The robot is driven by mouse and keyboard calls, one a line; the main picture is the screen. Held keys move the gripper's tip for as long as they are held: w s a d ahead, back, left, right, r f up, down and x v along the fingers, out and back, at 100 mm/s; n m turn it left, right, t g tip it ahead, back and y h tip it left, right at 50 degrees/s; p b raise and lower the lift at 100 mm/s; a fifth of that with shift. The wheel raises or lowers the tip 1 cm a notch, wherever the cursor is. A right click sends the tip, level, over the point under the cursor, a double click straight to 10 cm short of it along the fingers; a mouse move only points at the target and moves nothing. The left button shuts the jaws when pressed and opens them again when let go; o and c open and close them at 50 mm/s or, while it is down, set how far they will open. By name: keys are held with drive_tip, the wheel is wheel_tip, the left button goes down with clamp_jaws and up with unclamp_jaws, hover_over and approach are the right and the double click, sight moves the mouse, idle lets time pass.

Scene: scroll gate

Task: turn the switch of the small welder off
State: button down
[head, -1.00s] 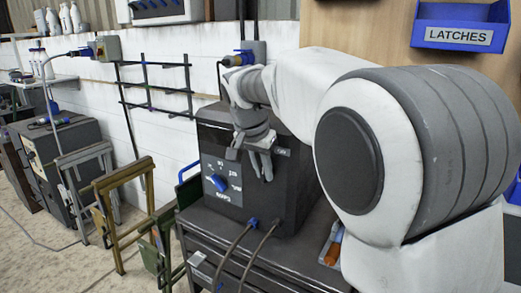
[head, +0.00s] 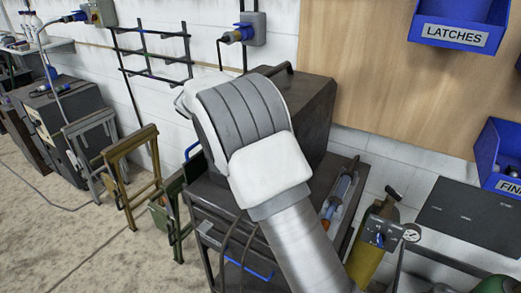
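A dark welder box (head: 312,105) with a handle on top stands on a dark trolley (head: 205,215). My arm crosses in front of it and hides its front panel, so its switch is out of sight. A second dark box-shaped machine (head: 62,125) stands at the left with a pale front panel; no switch position can be read on it. I cannot tell from size alone which is the small welder. My gripper is not visible; the bent arm covers where it might be.
Folding metal stands (head: 130,175) fill the floor left of the trolley. A yellow-green gas cylinder (head: 375,240) with a gauge (head: 411,233) stands at the right. Blue bins (head: 455,30) hang on the wooden board. Cables hang at the trolley's front. The left floor is open.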

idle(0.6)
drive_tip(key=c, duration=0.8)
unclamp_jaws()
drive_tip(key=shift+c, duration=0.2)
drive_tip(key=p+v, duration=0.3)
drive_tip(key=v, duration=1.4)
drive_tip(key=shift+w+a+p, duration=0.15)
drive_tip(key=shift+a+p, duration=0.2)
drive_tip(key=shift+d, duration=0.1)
